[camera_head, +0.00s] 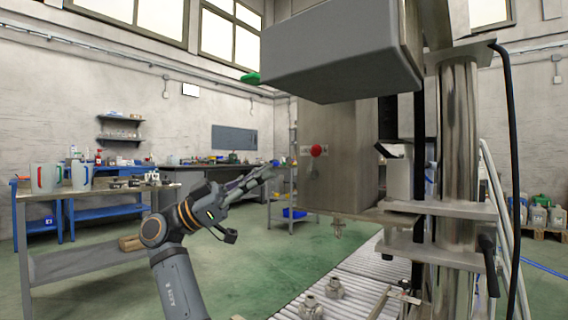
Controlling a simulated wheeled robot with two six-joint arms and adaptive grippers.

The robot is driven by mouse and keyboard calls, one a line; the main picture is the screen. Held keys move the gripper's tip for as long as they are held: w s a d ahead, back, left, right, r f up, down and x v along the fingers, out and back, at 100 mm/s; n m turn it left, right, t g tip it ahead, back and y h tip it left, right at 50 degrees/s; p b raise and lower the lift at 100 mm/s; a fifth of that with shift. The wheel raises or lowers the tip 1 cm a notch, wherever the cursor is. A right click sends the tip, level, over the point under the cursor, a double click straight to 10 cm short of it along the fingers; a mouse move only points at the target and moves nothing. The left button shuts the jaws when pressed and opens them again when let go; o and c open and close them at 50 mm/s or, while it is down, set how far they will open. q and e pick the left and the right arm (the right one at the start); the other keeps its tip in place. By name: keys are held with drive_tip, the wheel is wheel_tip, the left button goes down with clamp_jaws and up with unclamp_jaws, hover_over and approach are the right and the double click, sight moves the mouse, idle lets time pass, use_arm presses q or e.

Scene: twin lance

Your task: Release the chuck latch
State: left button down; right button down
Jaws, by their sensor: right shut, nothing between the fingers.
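A large grey machine head (350,50) hangs over a metal housing (340,180) with a red round knob (317,150) on its face. I cannot tell which part is the chuck latch.
A slatted bed (345,268) lies below the housing, with small metal fittings (311,306) on it. A thick steel column (457,150) and a hanging black cable stand at right. A workbench (90,190) with jugs stands at left. Green floor (255,255) between is open.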

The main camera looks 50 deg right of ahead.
drive_tip(key=shift+v, duration=1.9)
